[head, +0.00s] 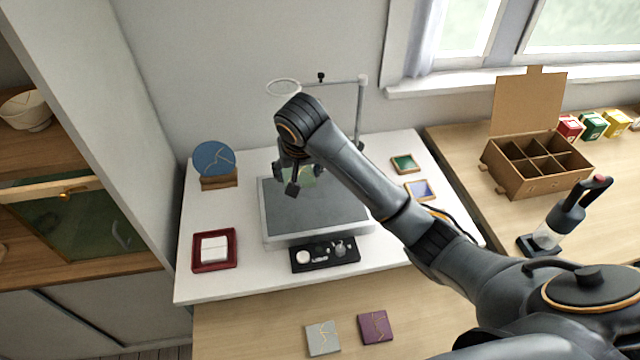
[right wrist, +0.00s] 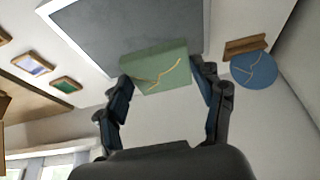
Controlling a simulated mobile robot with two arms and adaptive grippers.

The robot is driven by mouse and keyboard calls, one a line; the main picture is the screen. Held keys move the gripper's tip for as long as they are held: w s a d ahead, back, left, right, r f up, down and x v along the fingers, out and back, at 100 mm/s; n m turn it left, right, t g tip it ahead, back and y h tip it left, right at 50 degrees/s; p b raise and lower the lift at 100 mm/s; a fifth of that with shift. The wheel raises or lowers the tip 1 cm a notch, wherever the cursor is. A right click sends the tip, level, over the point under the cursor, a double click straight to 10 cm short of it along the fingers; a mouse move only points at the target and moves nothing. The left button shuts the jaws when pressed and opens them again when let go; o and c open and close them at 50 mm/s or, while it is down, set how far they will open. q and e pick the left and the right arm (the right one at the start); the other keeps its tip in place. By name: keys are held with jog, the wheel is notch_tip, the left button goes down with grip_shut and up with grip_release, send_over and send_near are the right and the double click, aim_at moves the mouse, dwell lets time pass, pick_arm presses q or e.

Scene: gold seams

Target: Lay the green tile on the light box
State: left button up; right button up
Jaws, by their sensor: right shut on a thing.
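The green tile (right wrist: 155,68) has a gold branching seam and sits between the fingertips of my right gripper (right wrist: 163,80). My right gripper (head: 300,180) is shut on the tile; in the head view the tile (head: 304,177) is partly hidden by the fingers and wrist. The light box (head: 290,240) is a grey panel in a pale frame on the white table. The gripper and tile appear over its far part; the gap below the tile is hard to judge. The light box also shows in the right wrist view (right wrist: 130,25). My left gripper is not in view.
A ring on a stand (head: 361,105) rises behind the light box. A blue disc (head: 214,158) stands at left, a red tray (head: 196,267) in front of it. A black tray (head: 297,267) sits before the box. Grey (head: 323,339) and purple (head: 376,327) tiles lie nearer.

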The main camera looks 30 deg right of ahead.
jog(key=w+d+f+p, duration=0.1)
jog(key=w+d+f, duration=0.25)
jog(key=d, duration=0.25)
jog(key=p, duration=0.1)
send_over(326, 181)
jog(key=s+a, duration=0.1)
jog(key=s, duration=0.1)
notch_tip(326, 181, down, 4)
jog(key=shift+w+f, duration=0.15)
jog(key=shift+f, duration=0.05)
jog(key=shift+w+d+f, duration=0.2)
jog(key=shift+d+f, duration=0.1)
jog(key=shift+f, duration=0.3)
notch_tip(326, 181, down, 3)
jog(key=shift+r+p, duration=0.1)
jog(key=shift+p, duration=0.6)
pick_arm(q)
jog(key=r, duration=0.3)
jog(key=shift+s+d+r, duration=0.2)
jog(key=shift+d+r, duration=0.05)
pick_arm(e)
jog(key=shift+f, duration=0.2)
jog(key=shift+f, duration=0.1)
jog(key=o, duration=1.2)
jog(key=shift+o, duration=0.2)
